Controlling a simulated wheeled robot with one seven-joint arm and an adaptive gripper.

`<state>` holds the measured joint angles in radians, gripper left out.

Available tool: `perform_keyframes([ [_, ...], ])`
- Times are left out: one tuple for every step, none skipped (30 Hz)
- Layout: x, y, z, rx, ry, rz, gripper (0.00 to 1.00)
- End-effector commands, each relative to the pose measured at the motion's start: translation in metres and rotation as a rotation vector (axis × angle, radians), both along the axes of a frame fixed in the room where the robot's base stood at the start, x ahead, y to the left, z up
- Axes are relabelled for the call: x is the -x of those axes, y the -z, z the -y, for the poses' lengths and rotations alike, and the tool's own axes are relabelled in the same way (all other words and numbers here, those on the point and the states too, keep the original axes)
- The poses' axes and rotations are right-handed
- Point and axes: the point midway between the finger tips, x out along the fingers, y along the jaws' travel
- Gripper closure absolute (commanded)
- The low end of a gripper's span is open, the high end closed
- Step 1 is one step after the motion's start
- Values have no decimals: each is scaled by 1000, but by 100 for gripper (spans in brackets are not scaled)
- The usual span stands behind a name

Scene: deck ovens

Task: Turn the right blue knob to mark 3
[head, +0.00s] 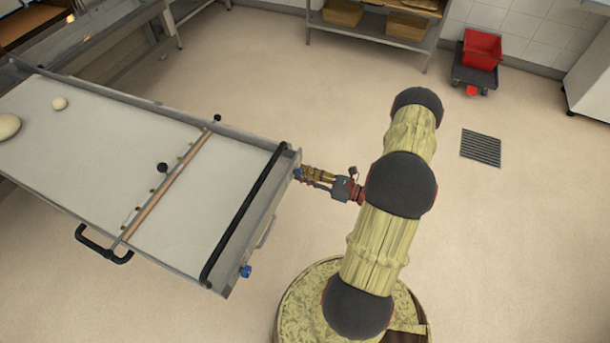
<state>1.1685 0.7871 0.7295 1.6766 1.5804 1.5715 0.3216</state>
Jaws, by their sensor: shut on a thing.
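One blue knob (297,173) sits on the end face of the long pale-topped loader table, at its upper right corner in the head view. My gripper (302,173) reaches it from the right and is shut on it; the fingers cover most of the knob. The arm stretches roughly level from the right to this end face. A second blue knob (246,271) sits at the lower corner of the same end face, free of the gripper. The marks around the knobs and the knob's pointer are too small or hidden to read.
A black side handle (103,245) sticks out at lower left. A shelf stands at the back, with a red bin (481,49) nearby.

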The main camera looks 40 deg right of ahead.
Motion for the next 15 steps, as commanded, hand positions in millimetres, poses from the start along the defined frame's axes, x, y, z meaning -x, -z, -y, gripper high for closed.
perform_keyframes([
  [0, 0, 0, 0, 1, 0, 84],
  [0, 0, 0, 0, 1, 0, 86],
  [0, 0, 0, 0, 1, 0, 88],
  [0, 0, 0, 0, 1, 0, 90],
  [0, 0, 0, 0, 1, 0, 91],
  [0, 0, 0, 0, 1, 0, 94],
  [0, 0, 0, 0, 1, 0, 95],
  [0, 0, 0, 0, 1, 0, 97],
  [0, 0, 0, 0, 1, 0, 98],
  [0, 0, 0, 2, 1, 0, 98],
  [0, 0, 0, 7, 1, 2, 98],
  [0, 0, 0, 18, 1, 7, 98],
  [0, -1, 0, 28, 1, 11, 98],
  [0, -1, 0, 38, 1, 15, 98],
  [0, -1, 0, 49, 1, 20, 98],
])
